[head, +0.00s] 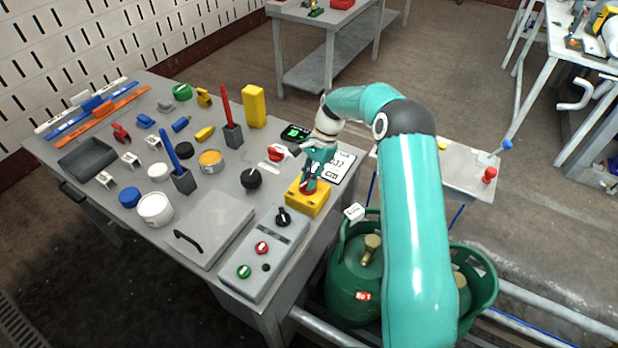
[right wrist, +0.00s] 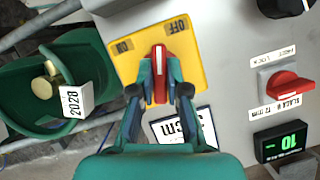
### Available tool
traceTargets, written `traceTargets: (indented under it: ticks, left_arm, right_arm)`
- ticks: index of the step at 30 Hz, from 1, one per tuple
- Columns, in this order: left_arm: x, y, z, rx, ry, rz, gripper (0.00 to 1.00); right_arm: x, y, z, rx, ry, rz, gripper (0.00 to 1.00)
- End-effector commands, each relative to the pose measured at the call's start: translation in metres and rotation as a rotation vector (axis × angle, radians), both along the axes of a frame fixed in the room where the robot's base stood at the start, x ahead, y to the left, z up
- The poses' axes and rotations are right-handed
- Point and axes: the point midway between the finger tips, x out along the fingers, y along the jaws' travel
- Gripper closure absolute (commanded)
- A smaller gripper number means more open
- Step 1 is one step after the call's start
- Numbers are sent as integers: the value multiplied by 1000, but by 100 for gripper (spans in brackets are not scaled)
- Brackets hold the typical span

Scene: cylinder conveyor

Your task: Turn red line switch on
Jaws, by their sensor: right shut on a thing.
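The red switch (right wrist: 159,66) sits on a yellow plate (right wrist: 197,75) marked ON and OFF. In the right wrist view its handle runs roughly up and down, its top end between the two marks. My right gripper (right wrist: 160,92) is closed around the handle, one finger on each side. In the head view, my right gripper (head: 309,184) comes down over the yellow switch box (head: 308,203) at the table's right edge and mostly hides the handle. My left gripper is out of view.
A second red rotary switch (right wrist: 290,85) and a lit green display (right wrist: 281,142) are beside the plate. A grey control box (head: 268,258) stands near the front edge. Green gas bottles (head: 352,279) stand right of the table.

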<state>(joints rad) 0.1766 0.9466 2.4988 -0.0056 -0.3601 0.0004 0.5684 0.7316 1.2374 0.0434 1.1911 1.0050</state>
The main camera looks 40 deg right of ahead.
Motion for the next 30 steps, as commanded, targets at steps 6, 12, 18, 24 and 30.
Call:
traceTargets:
  ticks: [6,12,18,24,30]
  left_arm:
    - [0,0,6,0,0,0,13]
    - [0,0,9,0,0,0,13]
    - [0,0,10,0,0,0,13]
    - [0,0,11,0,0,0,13]
    - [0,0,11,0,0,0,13]
  right_arm:
    - [3,0,1,-3,-4,208,100]
    - [4,0,2,-2,-5,398,100]
    - [4,0,1,-3,-5,587,100]
    - [5,1,1,-4,-5,772,100]
    - [5,1,1,-5,-5,928,100]
